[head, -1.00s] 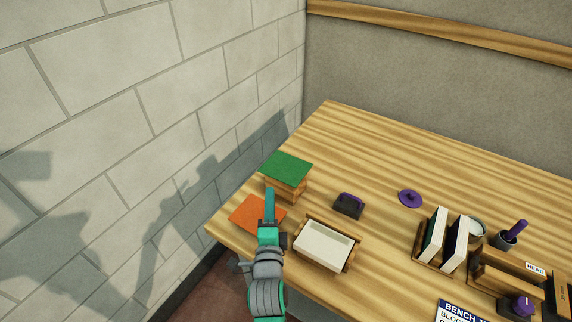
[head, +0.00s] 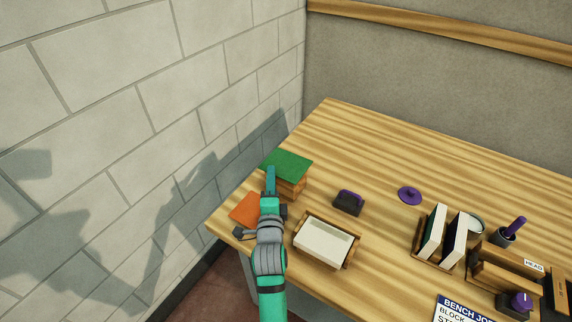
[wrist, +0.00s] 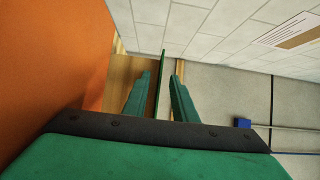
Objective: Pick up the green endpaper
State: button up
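The green endpaper (head: 287,163) lies flat on a wooden block stand (head: 292,188) at the table's far left corner, overhanging it towards me. In the wrist view the endpaper (wrist: 161,80) shows edge-on as a thin green line. My gripper (head: 270,180) is at the endpaper's near edge. In the wrist view my gripper (wrist: 160,95) is open, with one finger on each side of the endpaper's line and a gap to both. How deep the edge sits between the fingers is hard to tell.
An orange sheet (head: 245,209) lies below my gripper. A wooden tray with a cream lining (head: 323,241) and a dark block with a purple handle (head: 349,202) stand to the right. A block wall (head: 150,120) is close on the left.

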jog(key=shift+d, duration=0.1)
jog(key=shift+c, duration=0.9)
grip_shut()
jog(key=shift+s+a, duration=0.15)
jog(key=shift+a, duration=0.25)
